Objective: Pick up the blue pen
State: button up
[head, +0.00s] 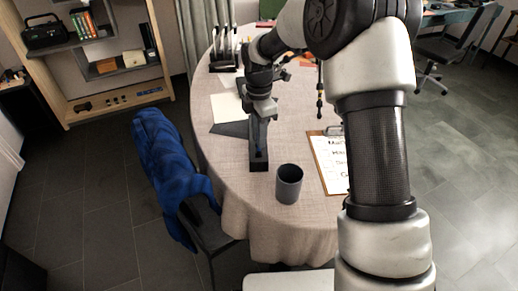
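I cannot make out a blue pen in the head view. My gripper (262,106) points down over the middle of the round table (222,172), which has a light cloth. The wrist hides part of the tabletop behind it, and the fingertips are too small and dark to tell whether they are open or shut. A long dark object, possibly a stapler (259,152), lies just below the gripper, and I cannot tell whether they touch.
A grey-blue cup (289,184) stands near the front edge. A clipboard (328,160) lies right of it, partly behind my arm. White paper (227,107) and a dark flat item (231,129) lie left. A chair with a blue jacket (170,165) stands at the left.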

notch_tip(320, 180, down, 3)
jog(key=shift+r, duration=0.15)
grip_shut()
jog(key=shift+r, duration=0.2)
